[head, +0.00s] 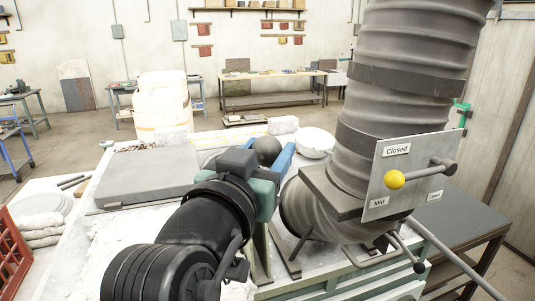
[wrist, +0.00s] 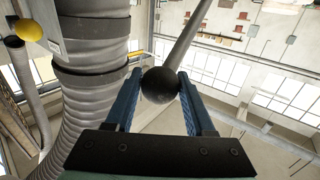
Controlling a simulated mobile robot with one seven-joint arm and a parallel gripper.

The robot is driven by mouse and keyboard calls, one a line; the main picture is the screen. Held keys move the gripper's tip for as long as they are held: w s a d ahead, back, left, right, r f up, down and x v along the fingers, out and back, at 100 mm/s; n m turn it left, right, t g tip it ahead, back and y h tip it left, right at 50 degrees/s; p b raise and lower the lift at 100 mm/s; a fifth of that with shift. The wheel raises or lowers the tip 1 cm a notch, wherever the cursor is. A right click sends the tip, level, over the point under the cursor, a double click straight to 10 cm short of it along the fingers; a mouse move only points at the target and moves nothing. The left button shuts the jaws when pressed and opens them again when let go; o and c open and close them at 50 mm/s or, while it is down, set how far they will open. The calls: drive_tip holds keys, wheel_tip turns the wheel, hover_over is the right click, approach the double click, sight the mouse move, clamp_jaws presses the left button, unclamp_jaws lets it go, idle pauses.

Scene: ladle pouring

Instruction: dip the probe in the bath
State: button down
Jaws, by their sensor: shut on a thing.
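My gripper (head: 270,156) is above the light worktop, and its blue fingers are closed around a dark ball (head: 266,150). In the wrist view the ball (wrist: 160,86) sits between the fingertips, and a grey rod (wrist: 188,38) runs up and away from it. This looks like the knob and shaft of the probe; the rod's far end is out of view. I cannot pick out the bath for certain. A pale round rim (head: 209,155) shows partly behind my gripper, and the rest of it is hidden.
A thick grey ribbed duct (head: 400,90) stands close on the right, with a lever plate (head: 405,165) and yellow knob (head: 394,179). A grey slab (head: 150,174) lies left, a white bowl (head: 315,141) behind right. A red crate (head: 10,255) is far left.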

drive_tip(key=shift+w+r, duration=0.1)
drive_tip(key=shift+r, duration=0.4)
drive_tip(key=c, duration=0.5)
unclamp_jaws()
drive_tip(key=shift+o, duration=1.1)
drive_tip(key=shift+w+f, duration=0.15)
drive_tip(key=shift+s+a+f+b, duration=0.1)
drive_tip(key=shift+s+a+b, duration=0.1)
drive_tip(key=shift+s+b, duration=0.25)
drive_tip(key=b+v, duration=0.4)
drive_tip(key=v, duration=0.8)
drive_tip(key=shift+s, duration=0.1)
